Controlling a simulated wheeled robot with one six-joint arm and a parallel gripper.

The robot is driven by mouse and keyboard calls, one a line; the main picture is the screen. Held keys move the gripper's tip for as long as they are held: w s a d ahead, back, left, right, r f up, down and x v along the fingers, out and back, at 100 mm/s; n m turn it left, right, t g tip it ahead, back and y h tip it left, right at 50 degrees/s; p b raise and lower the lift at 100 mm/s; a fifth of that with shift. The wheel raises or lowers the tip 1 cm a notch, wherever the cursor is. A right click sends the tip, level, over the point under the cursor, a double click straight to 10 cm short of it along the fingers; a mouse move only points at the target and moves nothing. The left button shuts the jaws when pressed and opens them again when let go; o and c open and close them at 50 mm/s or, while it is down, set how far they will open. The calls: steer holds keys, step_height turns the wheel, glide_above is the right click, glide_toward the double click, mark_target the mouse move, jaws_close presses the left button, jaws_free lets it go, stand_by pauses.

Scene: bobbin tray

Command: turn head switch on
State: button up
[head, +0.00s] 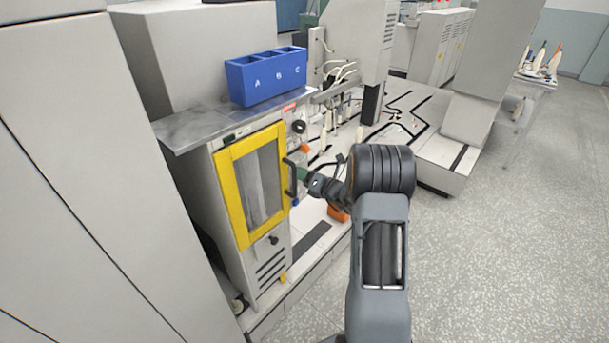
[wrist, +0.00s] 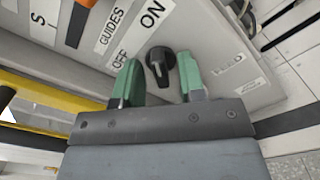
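In the wrist view, a black rotary switch (wrist: 160,67) sits on a light grey panel, with an ON label (wrist: 153,14) and an OFF label (wrist: 121,57) beside it. A pale line marks its grip; I cannot tell which label it points to. No label reading "head" is legible. My gripper (wrist: 160,78) is open, its green fingers on either side of the switch; contact cannot be told. In the head view, my gripper (head: 303,174) is beside the yellow-framed door, and the switch between its fingers is not discernible.
The yellow-framed door (head: 235,190) has a black handle (head: 290,182) close to my gripper. Another black knob (head: 299,127) is above it. A blue bin (head: 262,97) marked A, B, C stands on the metal shelf (head: 185,132). The floor at right (head: 480,250) is clear.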

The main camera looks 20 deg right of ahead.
steer(key=v, duration=1.4)
steer(key=shift+w, duration=0.1)
stand_by(0.4)
